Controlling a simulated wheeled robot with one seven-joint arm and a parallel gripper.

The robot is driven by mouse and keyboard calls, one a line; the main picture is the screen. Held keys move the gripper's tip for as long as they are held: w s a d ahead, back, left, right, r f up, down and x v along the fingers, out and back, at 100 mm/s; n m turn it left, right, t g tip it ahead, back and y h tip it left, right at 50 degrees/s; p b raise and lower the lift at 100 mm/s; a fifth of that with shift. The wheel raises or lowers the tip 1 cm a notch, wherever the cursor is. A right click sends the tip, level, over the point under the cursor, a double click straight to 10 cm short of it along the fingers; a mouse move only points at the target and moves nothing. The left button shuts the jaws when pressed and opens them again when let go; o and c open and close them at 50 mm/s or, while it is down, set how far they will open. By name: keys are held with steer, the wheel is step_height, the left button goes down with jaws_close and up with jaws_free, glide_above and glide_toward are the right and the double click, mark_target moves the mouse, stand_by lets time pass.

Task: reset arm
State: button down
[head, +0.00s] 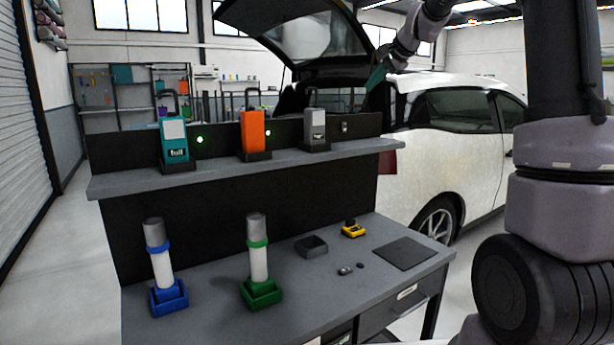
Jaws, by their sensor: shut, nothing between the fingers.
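My gripper (376,77) is at the upper middle of the head view, small and dark, in front of the white car's open rear. It is shut and empty, pointing down and to the left. It is in the air, above and to the right of the workbench shelf (330,156). My arm comes in from the right and bends over at the top edge, where part of it is out of view.
On the shelf stand teal (174,141), orange (254,131) and grey (314,128) devices. On the bench (215,318) are tubes in blue (168,298) and green (262,292) holders, a grey tray (312,246), a yellow item (354,230) and a dark mat (404,254). A white car (460,150) stands behind.

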steer(key=s+f+n+h, duration=0.1)
steer(key=s+f+n, duration=0.1)
steer(key=s, duration=1.1)
steer(key=s+d+f+n+g+h, duration=0.1)
steer(key=s+f+n, duration=0.1)
steer(key=s, duration=1.1)
steer(key=s+f+n+h, duration=0.1)
steer(key=s+f+n, duration=0.2)
steer(key=s, duration=1)
steer(key=shift+s+d+f, duration=0.25)
steer(key=shift+s+f, duration=0.1)
steer(key=shift+f, duration=0.5)
